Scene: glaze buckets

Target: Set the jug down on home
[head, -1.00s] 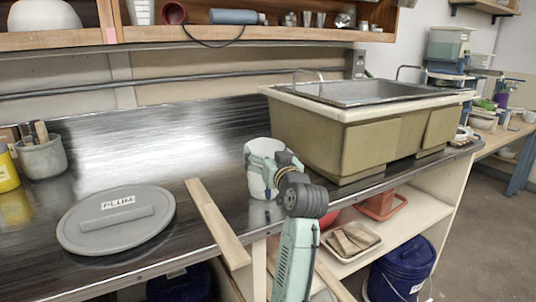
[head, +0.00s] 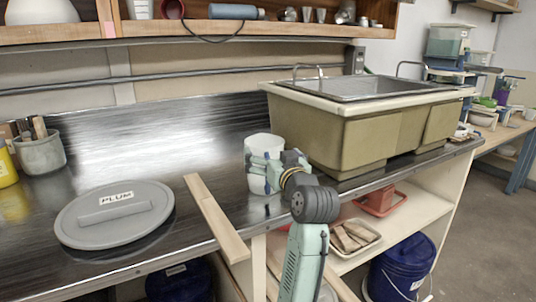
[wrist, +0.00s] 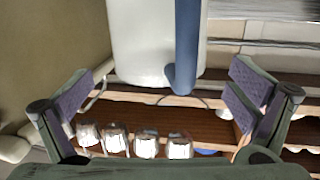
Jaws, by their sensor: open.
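The white jug (head: 263,147) stands upright on the dark metal counter, left of the big sink. In the wrist view the jug (wrist: 142,45) fills the top middle, and its blue handle (wrist: 187,45) faces me. My gripper (head: 266,174) is at the near side of the jug in the head view, partly covering it. In the wrist view my gripper (wrist: 163,88) has its two fingers wide apart, one on each side of the jug and handle, with gaps. Nothing is held. I see no mark that tells which spot is home.
A wooden strip (head: 216,218) lies left of the jug. A grey lid (head: 77,221) marked PLUM lies further left. The tan sink (head: 350,130) stands close on the right. The counter behind the strip and lid is clear. A blue bucket (head: 402,268) is below.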

